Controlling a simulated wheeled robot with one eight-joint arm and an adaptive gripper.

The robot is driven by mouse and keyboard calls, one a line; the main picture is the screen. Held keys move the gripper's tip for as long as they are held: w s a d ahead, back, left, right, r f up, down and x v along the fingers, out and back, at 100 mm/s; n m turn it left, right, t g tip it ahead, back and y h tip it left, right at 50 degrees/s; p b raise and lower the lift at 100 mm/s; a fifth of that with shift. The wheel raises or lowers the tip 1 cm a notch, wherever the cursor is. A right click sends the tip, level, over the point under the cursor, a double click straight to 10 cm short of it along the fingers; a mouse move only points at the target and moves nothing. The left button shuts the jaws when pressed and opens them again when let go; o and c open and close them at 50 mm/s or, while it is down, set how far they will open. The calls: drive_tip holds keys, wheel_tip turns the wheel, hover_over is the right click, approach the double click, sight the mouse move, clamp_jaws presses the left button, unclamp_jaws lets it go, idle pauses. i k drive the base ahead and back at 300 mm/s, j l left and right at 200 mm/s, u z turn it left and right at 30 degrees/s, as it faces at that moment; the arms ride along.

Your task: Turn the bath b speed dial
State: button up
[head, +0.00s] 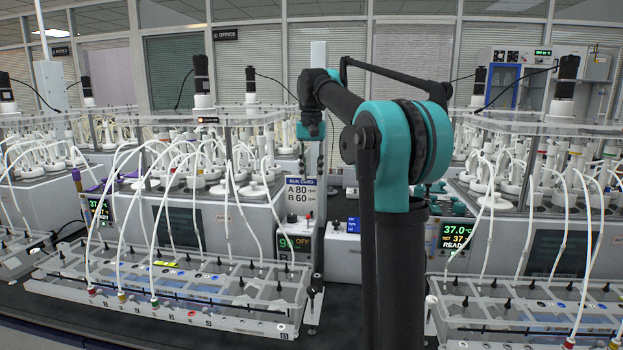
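My gripper (311,163) hangs fingers-down at the end of my arm, left of the picture's middle, above the run card. Two dark fingers show apart with nothing seen between them. The white run card (302,195) reads A 80 rpm and B 60 rpm. My gripper appears apart from the card and display.
A water bath (180,235) with white bottles and tubes stands at left, behind a clear rack (170,290). Another bath display (456,236) reads 37.0 at right. Small white boxes (345,245) sit between. My upright arm hides part of the gap. Overhead clear shelves are close to the arm.

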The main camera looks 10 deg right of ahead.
sight(292, 218)
drive_tip(key=k, duration=1)
